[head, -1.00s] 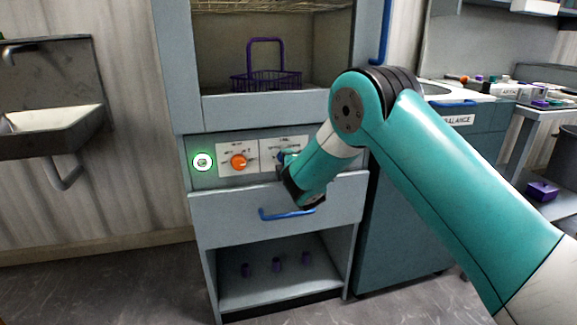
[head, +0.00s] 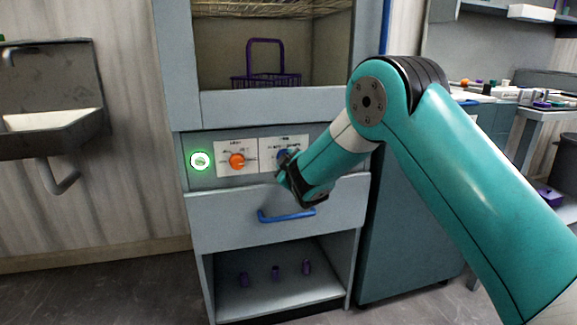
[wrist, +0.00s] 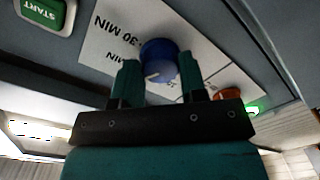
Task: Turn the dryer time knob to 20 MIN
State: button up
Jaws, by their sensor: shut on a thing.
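The dryer time knob (wrist: 160,52) is blue with a white pointer mark, on a white label plate (wrist: 108,36). The wrist view shows "30 MIN" and part of another "MIN" label on the plate. My gripper (wrist: 159,64) has one finger on each side of the knob and is shut on it. I cannot tell for sure which label the pointer faces. In the head view the blue knob (head: 284,155) is partly hidden by my gripper (head: 283,168), and the time labels are too small to read.
An orange knob (head: 237,161) sits left of the blue one, beside a green-lit round button (head: 200,161). A green START button (wrist: 45,12) shows in the wrist view. Below are a drawer with a blue handle (head: 287,216); above, a purple basket (head: 266,80) in the chamber.

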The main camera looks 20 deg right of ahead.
jog(key=shift+f, duration=0.1)
dwell(0.5)
jog(key=o, duration=0.9)
jog(key=shift+o, duration=0.2)
jog(key=s+b, duration=0.4)
jog(key=s, duration=1.3)
jog(key=shift+s+d+r+b, duration=0.2)
jog(key=shift+s+r+b, duration=0.1)
jog(key=shift+b, duration=0.1)
jog(key=shift+m, duration=0.3)
